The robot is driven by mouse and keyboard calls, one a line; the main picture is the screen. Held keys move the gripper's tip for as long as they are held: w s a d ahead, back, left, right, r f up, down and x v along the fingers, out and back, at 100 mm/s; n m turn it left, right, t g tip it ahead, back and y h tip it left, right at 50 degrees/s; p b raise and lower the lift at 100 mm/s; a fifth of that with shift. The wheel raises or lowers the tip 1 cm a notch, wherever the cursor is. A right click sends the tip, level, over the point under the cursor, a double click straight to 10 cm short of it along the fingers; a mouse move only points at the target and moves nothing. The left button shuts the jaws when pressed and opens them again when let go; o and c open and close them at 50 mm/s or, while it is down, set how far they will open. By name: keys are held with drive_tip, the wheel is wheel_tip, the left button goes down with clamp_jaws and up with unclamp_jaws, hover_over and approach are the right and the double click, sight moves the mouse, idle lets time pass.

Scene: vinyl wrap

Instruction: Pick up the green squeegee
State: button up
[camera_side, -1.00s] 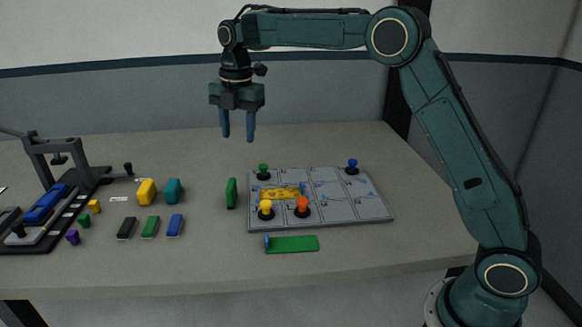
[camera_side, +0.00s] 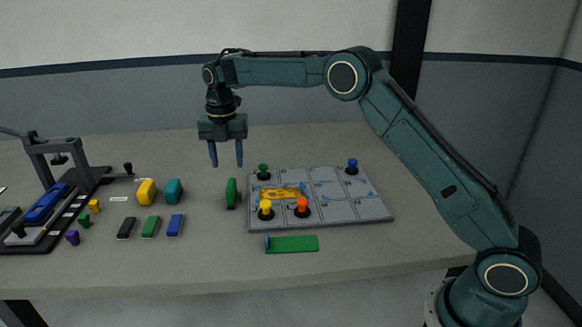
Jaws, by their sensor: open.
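My gripper (camera_side: 226,163) is open and empty, fingers pointing down, in the air above the table. A small green upright piece (camera_side: 231,193), which looks like the green squeegee, stands on the table just left of the grey panel. My fingertips are above it in the picture and apart from it. Other green items are a flat green strip (camera_side: 292,244) with a blue end in front of the panel and a small green block (camera_side: 150,227) to the left.
The grey panel (camera_side: 350,207) carries several coloured knobs and a yellow patch. Yellow (camera_side: 147,192) and teal (camera_side: 173,191) blocks stand left of the green piece, with black (camera_side: 127,228) and blue (camera_side: 175,225) blocks in front. A black fixture (camera_side: 52,215) fills the far left.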

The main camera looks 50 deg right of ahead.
sight(230, 185)
drive_tip(key=shift+f, duration=2.9)
drive_tip(key=shift+f, duration=0.1)
drive_tip(key=shift+f, duration=2.5)
drive_tip(key=shift+c, duration=0.3)
clamp_jaws()
